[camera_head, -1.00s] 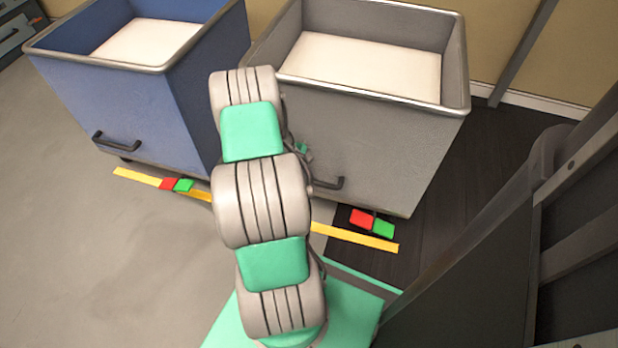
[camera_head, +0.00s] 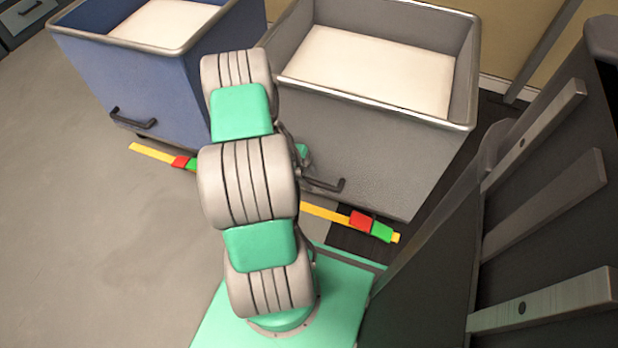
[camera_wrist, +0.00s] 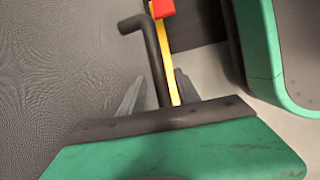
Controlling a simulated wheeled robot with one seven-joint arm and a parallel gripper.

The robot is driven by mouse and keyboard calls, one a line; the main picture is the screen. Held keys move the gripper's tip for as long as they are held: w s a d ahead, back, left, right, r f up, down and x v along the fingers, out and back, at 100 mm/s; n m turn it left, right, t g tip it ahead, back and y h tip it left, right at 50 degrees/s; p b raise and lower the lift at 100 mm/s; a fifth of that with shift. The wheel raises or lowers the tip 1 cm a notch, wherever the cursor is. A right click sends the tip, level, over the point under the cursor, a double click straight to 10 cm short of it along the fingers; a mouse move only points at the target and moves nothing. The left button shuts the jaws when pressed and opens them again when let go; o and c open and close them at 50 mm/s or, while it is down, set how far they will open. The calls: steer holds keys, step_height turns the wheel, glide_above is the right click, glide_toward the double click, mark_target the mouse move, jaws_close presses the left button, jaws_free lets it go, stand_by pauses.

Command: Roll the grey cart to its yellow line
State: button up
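The grey cart (camera_head: 375,150) stands right of centre in the head view, its black handle (camera_head: 325,185) facing me. Its red pedal (camera_head: 361,221) and green pedal (camera_head: 381,232) overlap the yellow line (camera_head: 325,213) in the picture. The handle lies nearer the left finger, and a gap shows on the right. The red pedal (camera_wrist: 163,8) and yellow line (camera_wrist: 161,42) show beyond.
A blue cart (camera_head: 140,85) stands close on the left, with its own red and green pedals at the line. A dark slatted rack or panel (camera_head: 545,200) stands close on the right. Open grey floor (camera_head: 80,240) lies at the left front.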

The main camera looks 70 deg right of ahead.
steer(key=p+v, duration=0.3)
steer(key=v, duration=0.4)
steer(key=shift+r, duration=0.4)
steer(key=shift+w, duration=0.15)
